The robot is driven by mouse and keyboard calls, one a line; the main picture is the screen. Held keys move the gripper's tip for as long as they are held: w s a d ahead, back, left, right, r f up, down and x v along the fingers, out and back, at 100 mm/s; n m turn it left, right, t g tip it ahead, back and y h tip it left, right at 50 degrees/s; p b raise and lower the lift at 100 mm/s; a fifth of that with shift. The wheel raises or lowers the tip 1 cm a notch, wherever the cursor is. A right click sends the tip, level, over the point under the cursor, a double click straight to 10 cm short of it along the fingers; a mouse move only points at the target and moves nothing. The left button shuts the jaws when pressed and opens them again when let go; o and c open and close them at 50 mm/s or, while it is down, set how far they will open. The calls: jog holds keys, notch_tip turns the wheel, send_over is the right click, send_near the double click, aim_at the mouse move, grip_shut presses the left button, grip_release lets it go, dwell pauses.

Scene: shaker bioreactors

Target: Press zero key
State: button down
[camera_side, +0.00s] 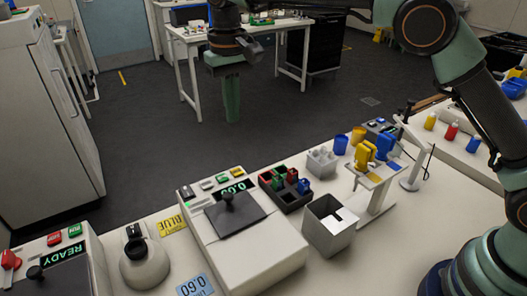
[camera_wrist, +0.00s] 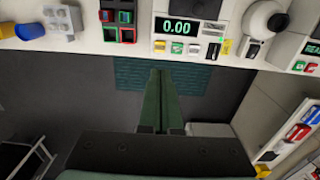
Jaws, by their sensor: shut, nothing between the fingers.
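The weighing device (camera_side: 262,250) stands on the white bench in the side view, with a dark plate on top and a green-lit display (camera_side: 234,190). In the wrist view the display (camera_wrist: 180,27) reads 0.00. A row of small keys (camera_side: 221,178) lies along its far edge; they also show below the display in the wrist view (camera_wrist: 186,47). Their markings are too small to read, so I cannot tell which is the zero key. My gripper (camera_side: 232,119) is shut and empty, pointing down beyond the bench's far edge, apart from the keys. Its green fingers (camera_wrist: 160,72) meet in the wrist view.
A rounded device (camera_side: 143,260) and a READY-display machine (camera_side: 70,272) stand left. A block with coloured pieces (camera_side: 286,189), an open grey box (camera_side: 330,226) and a stand with yellow and blue parts (camera_side: 372,165) are right.

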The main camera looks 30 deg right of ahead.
aim_at(238, 172)
notch_tip(238, 172, down, 14)
dwell(0.6)
jog(key=shift+f, duration=1.05)
jog(key=shift+r, duration=0.1)
notch_tip(238, 172, up, 15)
jog(key=shift+r, duration=0.15)
dwell(0.3)
